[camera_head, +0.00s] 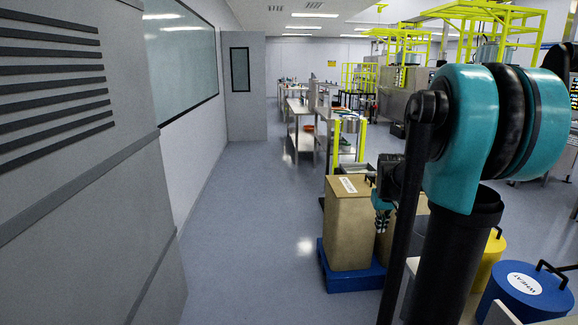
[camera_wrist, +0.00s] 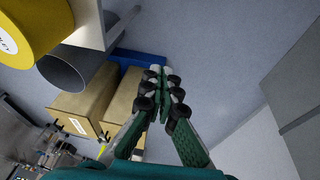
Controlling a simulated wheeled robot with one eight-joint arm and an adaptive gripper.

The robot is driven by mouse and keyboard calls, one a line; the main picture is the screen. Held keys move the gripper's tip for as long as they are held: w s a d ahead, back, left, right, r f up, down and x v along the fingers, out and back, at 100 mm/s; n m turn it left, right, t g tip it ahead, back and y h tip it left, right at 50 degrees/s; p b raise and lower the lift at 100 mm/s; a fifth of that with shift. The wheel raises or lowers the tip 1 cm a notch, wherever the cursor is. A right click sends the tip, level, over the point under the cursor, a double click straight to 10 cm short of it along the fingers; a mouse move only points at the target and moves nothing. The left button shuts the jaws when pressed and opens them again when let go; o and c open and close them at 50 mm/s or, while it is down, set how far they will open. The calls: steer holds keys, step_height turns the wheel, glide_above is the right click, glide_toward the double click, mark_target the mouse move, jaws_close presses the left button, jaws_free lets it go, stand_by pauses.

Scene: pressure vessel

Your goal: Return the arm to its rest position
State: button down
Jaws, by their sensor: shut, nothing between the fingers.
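My gripper (camera_head: 381,222) hangs at the end of my teal and black arm, in front of the brown boxes in the head view. In the wrist view my gripper (camera_wrist: 161,75) has its two green and black fingers together at the tips, with nothing between them. The arm's large teal joint and black links fill the right side of the head view and hide part of the room behind. The gripper appears apart from the boxes, though the exact gap is hard to tell.
Brown boxes (camera_head: 348,232) stand on a blue pallet (camera_head: 352,278). A blue wheat bin (camera_head: 535,300) and a yellow bin (camera_head: 488,262) stand at lower right. Steel tables (camera_head: 300,125) stand farther back. Grey floor (camera_head: 250,240) is clear along the left wall cabinet (camera_head: 85,160).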

steer(key=s+a+f, duration=0.3)
steer(key=s, duration=0.4)
steer(key=s+a+f, duration=0.4)
steer(key=s, duration=0.3)
steer(key=s+a+f+t+y, duration=0.1)
steer(key=s+a+f, duration=0.3)
steer(key=s, duration=0.4)
steer(key=shift+a, duration=0.25)
steer(key=shift+s+f, duration=0.1)
